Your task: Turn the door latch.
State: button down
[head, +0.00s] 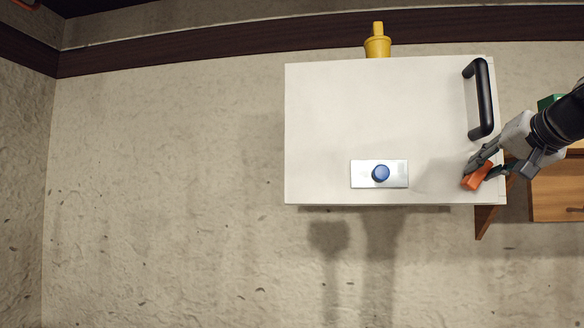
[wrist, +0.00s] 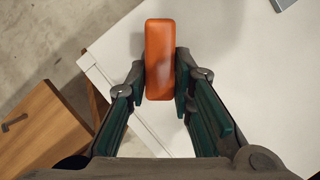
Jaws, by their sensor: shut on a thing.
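The orange latch (head: 477,177) is a small rounded bar near the lower right corner of a white door panel (head: 340,110). In the head view it lies tilted. In the wrist view the latch (wrist: 160,40) stands lengthwise between my fingers. My gripper (head: 480,170) reaches in from the right and is shut on the latch; in the wrist view the fingers of my gripper (wrist: 161,82) flank its lower part on both sides. The latch's mounting on the panel is hidden.
A black bar handle (head: 483,98) is on the panel just above my gripper. A metal plate with a blue knob (head: 381,173) is to the left. A yellow object (head: 377,42) shows behind the panel's top edge. A wooden drawer front (head: 555,190) is at right.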

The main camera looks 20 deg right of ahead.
jog(key=m, duration=0.1)
jog(key=m+t, duration=0.1)
jog(key=m+y, duration=0.1)
jog(key=shift+s+d+f+t, duration=0.15)
jog(key=shift+d+f+t, duration=0.1)
jog(key=shift+f+t, duration=0.05)
jog(key=m+t+b, duration=0.1)
jog(key=m, duration=0.1)
jog(key=f+m+t+b, duration=0.1)
jog(key=m, duration=0.2)
jog(key=shift+d, duration=0.1)
jog(key=shift+m, duration=0.3)
jog(key=c, duration=1.4)
grip_release()
jog(key=shift+s, duration=0.1)
jog(key=s+a, duration=0.2)
jog(key=s, duration=0.9)
jog(key=shift+s, duration=0.4)
